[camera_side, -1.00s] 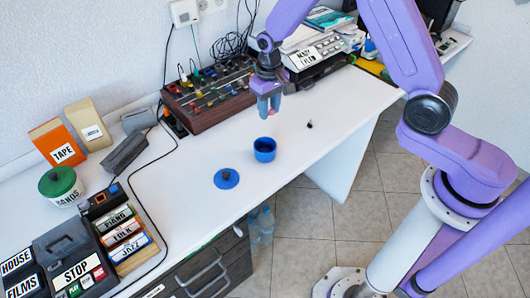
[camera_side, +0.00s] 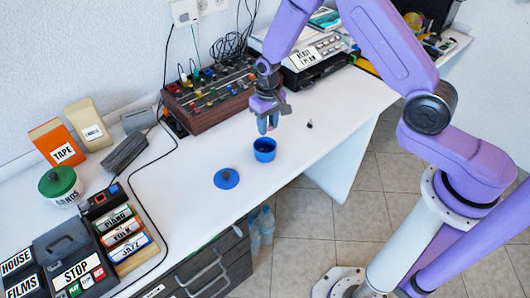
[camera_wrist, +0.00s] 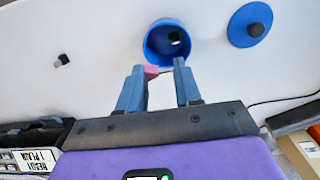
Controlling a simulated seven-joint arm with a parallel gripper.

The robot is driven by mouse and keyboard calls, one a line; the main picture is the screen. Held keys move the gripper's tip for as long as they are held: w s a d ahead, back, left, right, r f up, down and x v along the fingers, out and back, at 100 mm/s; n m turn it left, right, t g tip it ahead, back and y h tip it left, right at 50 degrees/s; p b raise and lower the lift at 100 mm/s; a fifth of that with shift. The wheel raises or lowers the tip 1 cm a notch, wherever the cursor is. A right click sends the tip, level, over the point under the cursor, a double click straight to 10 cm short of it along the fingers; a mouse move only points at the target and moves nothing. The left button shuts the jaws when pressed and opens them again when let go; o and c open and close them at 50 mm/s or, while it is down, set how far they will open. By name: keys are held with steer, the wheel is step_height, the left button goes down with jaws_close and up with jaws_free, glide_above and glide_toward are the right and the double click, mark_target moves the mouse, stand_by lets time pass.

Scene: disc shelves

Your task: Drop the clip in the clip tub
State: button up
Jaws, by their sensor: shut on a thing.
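The blue round tub (camera_side: 265,150) stands open on the white desk, with a small dark item (camera_wrist: 175,38) inside it in the wrist view. My gripper (camera_side: 267,123) is above the tub and slightly behind it in the side view, fingers pointing down. In the wrist view my gripper (camera_wrist: 165,70) is shut on a small pink clip (camera_wrist: 152,71), seen at the left fingertip and partly hidden. The tub (camera_wrist: 153,52) lies just beyond the fingertips there. The blue lid (camera_side: 227,178) with a dark knob lies flat on the desk, apart from the tub.
A small dark item (camera_side: 309,124) lies on the desk right of the tub. A mixer (camera_side: 210,95) with cables stands behind, left of my gripper. A green-lidded tub (camera_side: 60,185) and labelled boxes fill the left end.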

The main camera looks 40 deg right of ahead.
steer(key=o, duration=1.2)
steer(key=shift+c, duration=0.2)
steer(key=shift+r, duration=0.15)
step_height(320, 180, up, 17)
steer(key=shift+r, duration=0.1)
steer(key=s+a+r+n, duration=0.1)
steer(key=s+r+n, duration=0.15)
steer(key=s, duration=0.45)
steer(key=s+a+r+n, duration=0.15)
steer(key=s+n, duration=0.25)
steer(key=s, duration=0.4)
steer(key=s+d+n, duration=0.3)
steer(key=s, duration=0.6)
steer(key=s+d+n, duration=0.2)
steer(key=s+n, duration=0.1)
steer(key=s, duration=0.6)
steer(key=shift+d+f, duration=0.35)
steer(key=shift+d, duration=0.05)
